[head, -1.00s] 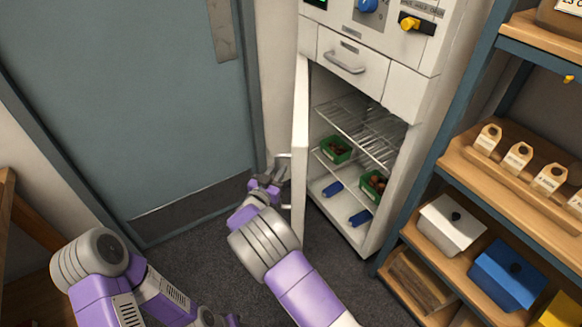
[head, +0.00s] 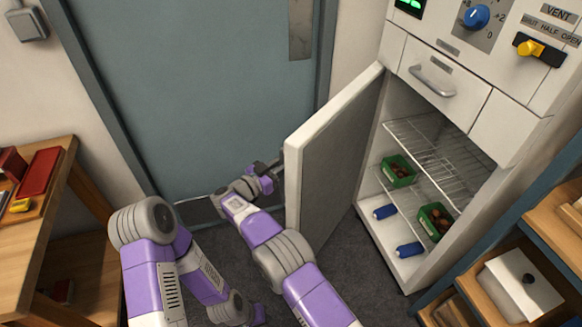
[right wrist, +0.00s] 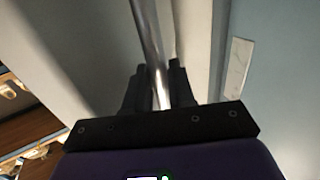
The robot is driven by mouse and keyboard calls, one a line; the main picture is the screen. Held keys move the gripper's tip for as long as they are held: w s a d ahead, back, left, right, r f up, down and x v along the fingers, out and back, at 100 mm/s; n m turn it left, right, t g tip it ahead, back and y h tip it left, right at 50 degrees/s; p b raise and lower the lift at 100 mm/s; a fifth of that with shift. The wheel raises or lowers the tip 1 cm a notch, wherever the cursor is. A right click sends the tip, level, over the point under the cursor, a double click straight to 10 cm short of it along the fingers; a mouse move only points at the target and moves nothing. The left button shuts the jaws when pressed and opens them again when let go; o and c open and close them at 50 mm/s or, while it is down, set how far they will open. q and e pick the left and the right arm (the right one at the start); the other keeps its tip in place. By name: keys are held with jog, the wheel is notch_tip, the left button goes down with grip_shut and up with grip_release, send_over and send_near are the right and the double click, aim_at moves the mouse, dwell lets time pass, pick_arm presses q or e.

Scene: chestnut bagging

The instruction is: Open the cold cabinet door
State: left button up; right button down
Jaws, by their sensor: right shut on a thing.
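The cold cabinet (head: 478,212) stands at the right with its white door (head: 335,150) standing wide open, its grey inner face showing. My right gripper (head: 268,172) is at the door's outer side, near its free edge. In the right wrist view my right gripper (right wrist: 160,88) is shut on the door handle (right wrist: 150,35), a shiny metal bar. In the head view the handle is mostly hidden by the door and gripper.
Inside are wire shelves (head: 440,150), green trays (head: 398,171) of chestnuts and blue items (head: 384,212). A drawer (head: 440,80) is above. A blue-grey room door (head: 190,90) is behind, a wooden table (head: 45,230) at the left, a shelf rack (head: 562,222) at the right.

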pick_arm(q)
jog(key=shift+w+f, duration=0.15)
jog(key=shift+w, duration=0.3)
pick_arm(e)
jog(key=shift+w+a+r, duration=0.2)
jog(key=shift+w+r, duration=0.05)
jog(key=shift+w, duration=0.4)
jog(key=c, duration=1.3)
grip_release()
jog(key=shift+o, duration=1)
jog(key=shift+d+f, duration=0.1)
jog(key=shift+f, duration=0.05)
pick_arm(q)
jog(key=shift+r+p, duration=0.85)
jog(key=shift+r, duration=0.1)
pick_arm(e)
jog(key=v, duration=0.8)
jog(key=shift+w, duration=0.1)
